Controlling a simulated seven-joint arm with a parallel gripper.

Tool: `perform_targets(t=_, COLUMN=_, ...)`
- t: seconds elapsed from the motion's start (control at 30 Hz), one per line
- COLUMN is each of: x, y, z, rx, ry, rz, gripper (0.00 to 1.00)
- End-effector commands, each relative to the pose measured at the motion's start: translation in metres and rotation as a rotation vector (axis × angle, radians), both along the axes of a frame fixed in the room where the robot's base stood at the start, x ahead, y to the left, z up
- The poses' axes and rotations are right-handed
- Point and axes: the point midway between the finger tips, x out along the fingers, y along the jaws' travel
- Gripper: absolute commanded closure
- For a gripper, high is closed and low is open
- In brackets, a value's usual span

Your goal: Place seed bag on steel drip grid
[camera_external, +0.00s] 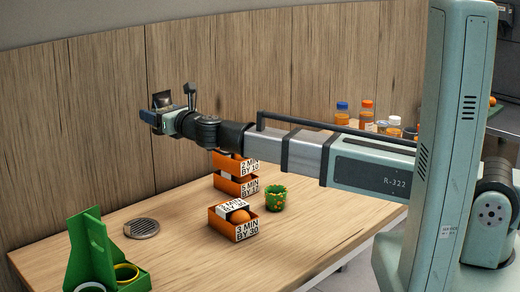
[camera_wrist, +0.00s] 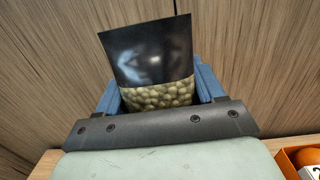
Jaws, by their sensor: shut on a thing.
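The seed bag (camera_wrist: 147,58) is black with a clear lower part full of pale round seeds. In the wrist view it stands between the blue fingers of my gripper (camera_wrist: 160,92), which is shut on it. In the external view my gripper (camera_external: 168,112) is high above the table's back left, near the wood wall, and the bag (camera_external: 161,99) shows as a small dark shape. The steel drip grid (camera_external: 141,228) is a round grey disc lying on the table, below my gripper and slightly left of it in the picture. Nothing is on it.
A green holder (camera_external: 92,250) with rings stands at the front left, close to the grid. Orange boxes (camera_external: 233,222), one holding an orange, and a green patterned cup (camera_external: 275,198) stand right of the grid. Bottles (camera_external: 367,112) stand at the back right. The table around the grid's right is clear.

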Motion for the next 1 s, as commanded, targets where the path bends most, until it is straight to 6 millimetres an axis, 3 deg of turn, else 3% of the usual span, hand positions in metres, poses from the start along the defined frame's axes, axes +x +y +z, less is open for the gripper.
perform_targets(t=0.2, x=-0.056, y=0.033, z=-0.002, rx=-0.007, ry=0.007, rz=-0.016, gripper=0.63)
perform_targets(t=0.53, x=-0.122, y=0.060, z=-0.005, rx=-0.021, ry=0.015, rz=-0.041, gripper=0.63)
perform_targets(t=1.0, x=-0.120, y=0.059, z=-0.092, rx=-0.024, ry=0.015, rz=-0.044, gripper=0.63)
